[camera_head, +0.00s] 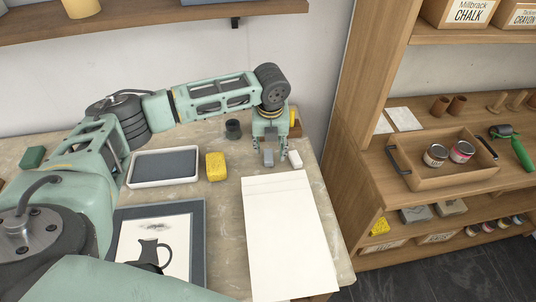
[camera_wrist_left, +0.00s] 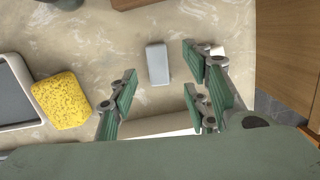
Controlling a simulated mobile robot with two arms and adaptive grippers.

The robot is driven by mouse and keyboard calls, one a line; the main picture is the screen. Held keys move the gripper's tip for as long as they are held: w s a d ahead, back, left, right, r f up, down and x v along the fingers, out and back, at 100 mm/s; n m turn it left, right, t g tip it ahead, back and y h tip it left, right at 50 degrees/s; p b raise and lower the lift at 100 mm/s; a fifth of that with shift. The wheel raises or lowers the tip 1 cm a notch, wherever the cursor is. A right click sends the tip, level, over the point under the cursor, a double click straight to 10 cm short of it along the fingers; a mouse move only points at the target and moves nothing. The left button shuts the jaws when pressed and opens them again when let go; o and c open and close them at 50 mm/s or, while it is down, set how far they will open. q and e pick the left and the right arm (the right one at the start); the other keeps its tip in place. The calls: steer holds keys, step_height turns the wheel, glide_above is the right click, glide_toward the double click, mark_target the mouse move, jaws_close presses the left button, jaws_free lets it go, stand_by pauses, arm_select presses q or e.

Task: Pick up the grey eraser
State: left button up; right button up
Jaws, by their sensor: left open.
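The grey eraser (camera_head: 268,158) is a small block on the stone-topped table, near its back right. In the left wrist view the grey eraser (camera_wrist_left: 158,64) lies ahead of the gap between my fingers, its long side pointing roughly along it. My left gripper (camera_head: 269,149) points down above it, open and empty; the wrist view shows its green-padded fingers (camera_wrist_left: 160,90) spread wide. A white block (camera_head: 295,160) sits just right of the grey eraser, partly hidden behind a finger in the wrist view. My right gripper is not in view.
A yellow sponge (camera_head: 216,166) and a white-rimmed tray (camera_head: 164,181) lie to the left. White paper sheets (camera_head: 288,235) lie in front. A dark small pot (camera_head: 233,129) stands behind. A wooden shelf unit (camera_head: 343,130) borders the table on the right.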

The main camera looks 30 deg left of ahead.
mark_target(269, 155)
arm_select(q)
steer(key=f, duration=0.3)
steer(key=shift+w+a+f, duration=0.15)
steer(key=shift+a+f, duration=0.15)
steer(key=c, duration=0.6)
jaws_close()
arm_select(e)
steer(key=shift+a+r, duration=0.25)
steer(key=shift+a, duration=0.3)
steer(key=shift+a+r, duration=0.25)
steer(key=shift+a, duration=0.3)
